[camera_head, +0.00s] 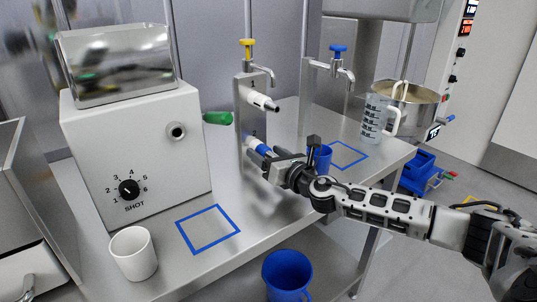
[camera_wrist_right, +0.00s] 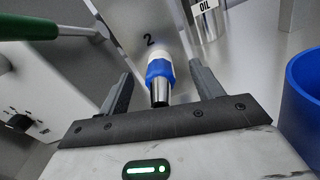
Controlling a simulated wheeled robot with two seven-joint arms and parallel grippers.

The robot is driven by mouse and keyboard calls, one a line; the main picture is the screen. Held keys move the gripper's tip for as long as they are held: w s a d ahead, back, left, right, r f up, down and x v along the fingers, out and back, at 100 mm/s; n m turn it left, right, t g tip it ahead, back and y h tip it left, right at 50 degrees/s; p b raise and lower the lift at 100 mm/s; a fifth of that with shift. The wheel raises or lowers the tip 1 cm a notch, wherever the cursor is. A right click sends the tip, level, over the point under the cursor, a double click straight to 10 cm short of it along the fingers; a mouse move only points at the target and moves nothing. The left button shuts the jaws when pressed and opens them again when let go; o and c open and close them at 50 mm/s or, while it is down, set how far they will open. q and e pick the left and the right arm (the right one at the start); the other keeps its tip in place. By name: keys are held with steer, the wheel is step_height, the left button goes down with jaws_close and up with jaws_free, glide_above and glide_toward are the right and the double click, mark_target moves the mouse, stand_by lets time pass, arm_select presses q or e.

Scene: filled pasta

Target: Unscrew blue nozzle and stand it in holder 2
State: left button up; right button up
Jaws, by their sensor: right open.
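The blue nozzle (camera_wrist_right: 160,70) has a blue collar, a white part behind it and a metal tip. It sits on the upright metal post (camera_head: 243,115), beside a mark "2" in the right wrist view, with its tip towards my gripper. It also shows in the head view (camera_head: 262,149), low on the post. My right gripper (camera_wrist_right: 160,88) is open, with one finger on each side of the nozzle; I see no finger touching it. In the head view my right gripper (camera_head: 268,162) partly covers the nozzle. My left gripper is out of view.
A white machine (camera_head: 150,150) with a SHOT dial and a green handle (camera_head: 217,118) stands left. A white cup (camera_head: 133,253) stands in front. A blue cup (camera_head: 325,158) is close behind my right wrist. A measuring jug (camera_head: 374,118) stands at the right. A blue-outlined square (camera_head: 208,229) is empty.

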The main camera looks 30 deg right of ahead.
steer(key=shift+s, duration=0.1)
steer(key=shift+s+d+f, duration=0.1)
steer(key=shift+s+d, duration=0.05)
steer(key=shift+s, duration=1.45)
steer(key=shift+s+d+b, duration=0.1)
steer(key=shift+s+b, duration=0.25)
steer(key=shift+s, duration=1.45)
